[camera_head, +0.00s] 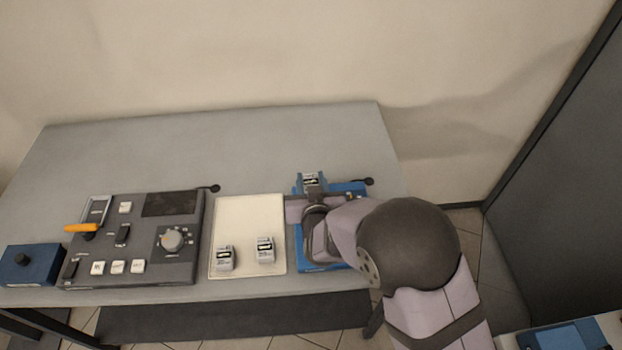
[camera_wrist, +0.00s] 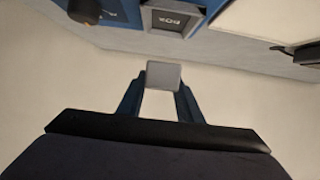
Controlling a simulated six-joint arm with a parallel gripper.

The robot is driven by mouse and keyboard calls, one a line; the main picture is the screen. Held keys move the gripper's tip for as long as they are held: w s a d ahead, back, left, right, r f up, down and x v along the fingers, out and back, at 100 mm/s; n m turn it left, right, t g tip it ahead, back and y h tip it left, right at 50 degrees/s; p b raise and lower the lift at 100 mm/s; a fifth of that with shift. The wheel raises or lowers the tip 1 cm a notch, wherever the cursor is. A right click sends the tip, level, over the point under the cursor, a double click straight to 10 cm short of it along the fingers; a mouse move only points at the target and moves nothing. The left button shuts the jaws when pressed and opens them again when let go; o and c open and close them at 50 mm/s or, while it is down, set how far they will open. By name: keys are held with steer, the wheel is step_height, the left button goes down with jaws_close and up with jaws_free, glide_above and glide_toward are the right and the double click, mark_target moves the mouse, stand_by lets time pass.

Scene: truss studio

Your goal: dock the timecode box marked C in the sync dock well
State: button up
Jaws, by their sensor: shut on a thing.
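My gripper (camera_head: 311,183) is shut on a small grey timecode box (camera_head: 312,179), held above the back part of the blue sync dock. The box also shows between my blue fingertips (camera_wrist: 163,82) in the wrist view as a plain grey face (camera_wrist: 163,72); I cannot read its letter. The blue sync dock (camera_head: 318,268) lies under my arm, which hides most of it. In the wrist view the dock's grey-rimmed square well (camera_wrist: 172,20) is at the top, with upside-down "BOX" lettering on its floor. The well looks empty, and the held box is apart from it.
Two more timecode boxes, one left (camera_head: 225,259) and one right (camera_head: 265,250), stand on the cream mat (camera_head: 247,215). A dark control panel (camera_head: 150,210) with knob and switches and a blue box (camera_head: 30,264) lie further left. The table's back (camera_head: 240,130) is clear.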

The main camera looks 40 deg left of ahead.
steer(key=shift+f+b, duration=1.5)
steer(key=shift+f, duration=0.9)
steer(key=shift+f+b, duration=0.6)
steer(key=shift+b, duration=0.15)
steer(key=o, duration=0.8)
steer(key=shift+r, duration=0.1)
steer(key=shift+p+v, duration=1.85)
steer(key=shift+v, duration=3.65)
